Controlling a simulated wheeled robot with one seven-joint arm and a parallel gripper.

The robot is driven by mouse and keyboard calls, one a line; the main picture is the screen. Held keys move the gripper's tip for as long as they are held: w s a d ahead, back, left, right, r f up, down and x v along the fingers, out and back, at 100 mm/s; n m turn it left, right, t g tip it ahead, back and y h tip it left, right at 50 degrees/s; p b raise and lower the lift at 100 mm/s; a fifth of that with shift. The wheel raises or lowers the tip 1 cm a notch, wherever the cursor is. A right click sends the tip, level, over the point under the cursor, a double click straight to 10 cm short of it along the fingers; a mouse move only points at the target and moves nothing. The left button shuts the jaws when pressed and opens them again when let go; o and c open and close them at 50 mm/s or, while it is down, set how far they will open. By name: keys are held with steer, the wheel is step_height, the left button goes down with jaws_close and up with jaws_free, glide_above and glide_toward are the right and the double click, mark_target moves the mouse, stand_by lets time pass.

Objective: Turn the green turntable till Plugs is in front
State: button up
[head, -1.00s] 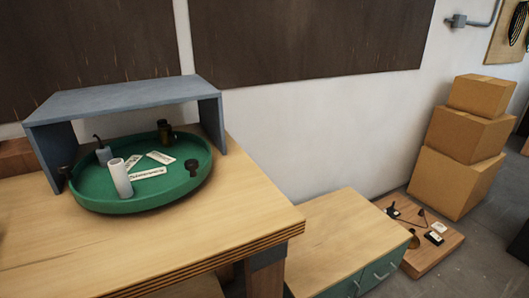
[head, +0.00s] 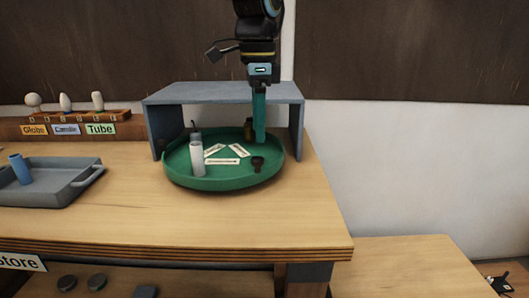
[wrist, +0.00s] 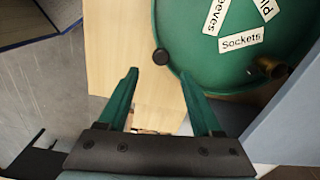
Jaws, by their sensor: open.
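The green turntable (head: 215,184) stands on the wooden bench, partly under a grey shelf. It bears white cylinders, a brass piece (head: 248,130), a black knob-like piece (head: 257,164) at its right front and three labels. The labels are too small to read in the head view. In the wrist view, one reads Sockets (wrist: 240,40), while "eeves" and "Plu" show on two cut-off ones. My gripper (head: 259,140) points down at the turntable's right side. In the wrist view, my gripper (wrist: 160,75) is open and empty, with the black piece just beyond and between its fingertips.
The grey shelf (head: 220,93) spans the turntable's back, its right wall close to my gripper. A grey tray (head: 60,190) with a blue cylinder is at left, below a bulb rack (head: 65,117). The bench front is clear.

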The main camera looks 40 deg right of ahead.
mark_target(258, 158)
step_height(258, 158, down, 7)
steer(key=shift+w+a+r, duration=0.1)
steer(key=shift+w+a, duration=0.05)
jaws_close()
stand_by(0.6)
stand_by(0.9)
